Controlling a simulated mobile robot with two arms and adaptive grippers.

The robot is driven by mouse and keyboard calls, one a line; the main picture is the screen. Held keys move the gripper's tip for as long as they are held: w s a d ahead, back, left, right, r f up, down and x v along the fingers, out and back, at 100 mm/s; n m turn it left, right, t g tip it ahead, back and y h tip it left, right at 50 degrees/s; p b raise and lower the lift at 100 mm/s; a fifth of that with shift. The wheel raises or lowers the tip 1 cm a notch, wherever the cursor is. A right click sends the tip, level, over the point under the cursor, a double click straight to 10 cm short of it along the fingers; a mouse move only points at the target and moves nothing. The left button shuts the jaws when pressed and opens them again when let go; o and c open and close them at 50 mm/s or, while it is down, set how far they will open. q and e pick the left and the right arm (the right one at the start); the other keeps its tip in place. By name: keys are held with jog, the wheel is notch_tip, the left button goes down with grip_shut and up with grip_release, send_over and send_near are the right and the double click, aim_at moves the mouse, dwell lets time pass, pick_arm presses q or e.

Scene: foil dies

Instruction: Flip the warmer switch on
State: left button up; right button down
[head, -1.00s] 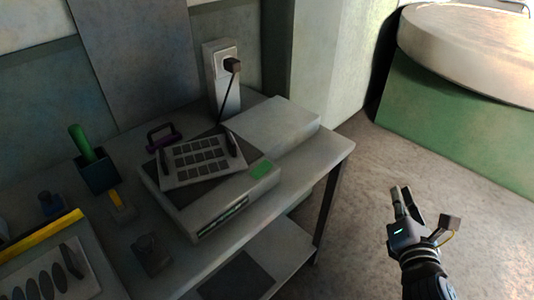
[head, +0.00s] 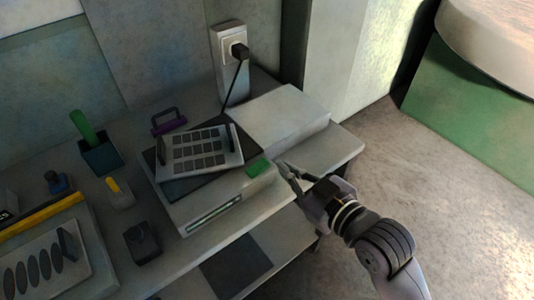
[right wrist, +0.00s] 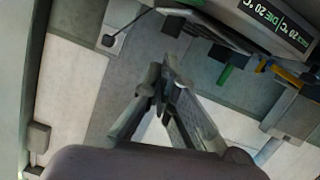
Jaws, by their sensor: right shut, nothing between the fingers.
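The warmer (head: 200,213) is a pale box with a dark top on the bench, with a narrow display on its front face. A tray of dark square cells (head: 203,170) lies on its top. A flat green patch (head: 258,167) is at the top's right front corner; I cannot tell whether it is the switch. My right gripper (head: 283,170) is shut and empty, its tips just right of the green patch; I cannot tell whether they touch. The right wrist view shows its fingers (right wrist: 163,75) and an upside-down display (right wrist: 275,20) reading 20 °C. My left gripper is out of view.
A wall outlet (head: 231,50) with a black plug and cord stands behind the warmer. A pale block (head: 280,118) sits right of it. A purple handle (head: 168,121), a dark cup (head: 101,158) with a green-handled tool, and a yellow bar (head: 40,217) are on the left.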

jog(key=p, duration=0.1)
send_over(266, 172)
jog(key=shift+s+a+f, duration=0.1)
jog(key=shift+a+f, duration=0.1)
jog(key=shift+f, duration=0.35)
jog(key=shift+s+a+f, duration=0.1)
jog(key=shift+a+f, duration=0.05)
jog(key=shift+f, duration=0.4)
jog(key=f, duration=0.2)
jog(key=shift+w+d+f, duration=0.15)
jog(key=shift+w+f, duration=0.05)
jog(key=shift+f, duration=0.2)
jog(key=shift+d+f, duration=0.2)
jog(key=shift+f, duration=0.5)
jog(key=shift+w, duration=0.1)
